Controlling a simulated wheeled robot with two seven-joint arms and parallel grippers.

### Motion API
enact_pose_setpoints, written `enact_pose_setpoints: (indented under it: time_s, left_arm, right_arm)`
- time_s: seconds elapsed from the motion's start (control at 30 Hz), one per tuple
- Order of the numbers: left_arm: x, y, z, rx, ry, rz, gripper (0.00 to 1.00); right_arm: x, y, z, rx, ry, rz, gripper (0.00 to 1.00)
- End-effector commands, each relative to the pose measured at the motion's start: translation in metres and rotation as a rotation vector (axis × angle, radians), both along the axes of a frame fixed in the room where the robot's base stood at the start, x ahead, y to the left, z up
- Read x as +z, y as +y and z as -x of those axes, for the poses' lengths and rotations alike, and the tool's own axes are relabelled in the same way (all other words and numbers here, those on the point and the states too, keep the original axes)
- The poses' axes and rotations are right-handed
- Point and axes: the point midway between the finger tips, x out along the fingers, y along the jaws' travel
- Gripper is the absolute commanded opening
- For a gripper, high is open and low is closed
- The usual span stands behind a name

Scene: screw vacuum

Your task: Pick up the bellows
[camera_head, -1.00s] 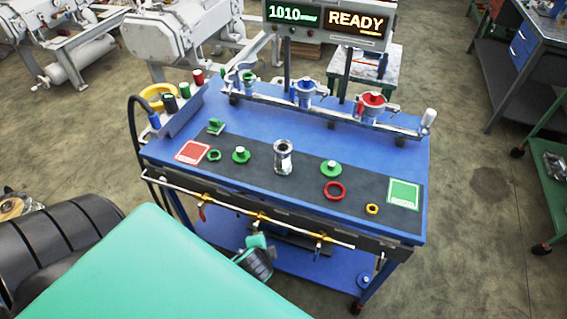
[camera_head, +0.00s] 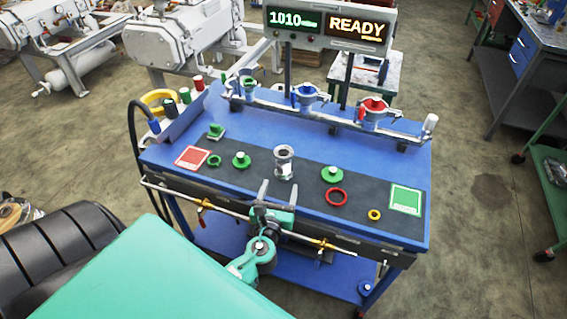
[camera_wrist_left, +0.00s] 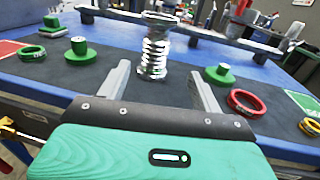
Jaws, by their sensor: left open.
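The bellows (camera_head: 284,163) is a shiny silver ribbed metal tube with flanged ends. It stands upright on the dark mat near the middle of the blue table. In the left wrist view the bellows (camera_wrist_left: 155,48) stands ahead of the jaws, seen in line with the gap between them. My left gripper (camera_head: 278,188) is open and empty at the table's front edge, just short of the bellows and not touching it. Its two grey fingers (camera_wrist_left: 160,82) are spread wide in the left wrist view. My right gripper is not in view.
Green capped parts (camera_head: 241,160) and (camera_head: 332,174) flank the bellows. A red ring (camera_head: 337,197), a yellow ring (camera_head: 374,215), a red pad (camera_head: 192,157) and a green pad (camera_head: 406,200) lie on the table. A rail with clamps (camera_head: 306,97) runs behind. A rod (camera_head: 215,207) crosses the front.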

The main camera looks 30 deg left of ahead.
Motion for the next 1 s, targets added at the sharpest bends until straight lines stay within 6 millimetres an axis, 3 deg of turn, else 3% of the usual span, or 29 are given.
enact_pose_setpoints:
  time_s: [0.3,0.57,0.8,1.0]
  left_arm:
    - [0.002,0.022,-0.051,0.002,-0.001,0.003,0.66]
    - [0.001,0.031,-0.067,0.004,-0.002,0.004,0.66]
    - [0.000,0.049,-0.097,0.004,-0.002,0.006,0.66]
    - [-0.001,0.053,-0.106,0.003,-0.001,0.006,0.66]
  right_arm:
    - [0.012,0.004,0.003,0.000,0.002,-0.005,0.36]
    - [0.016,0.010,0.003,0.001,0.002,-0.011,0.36]
    - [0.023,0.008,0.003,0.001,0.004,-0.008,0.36]
    - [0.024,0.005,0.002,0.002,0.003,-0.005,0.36]
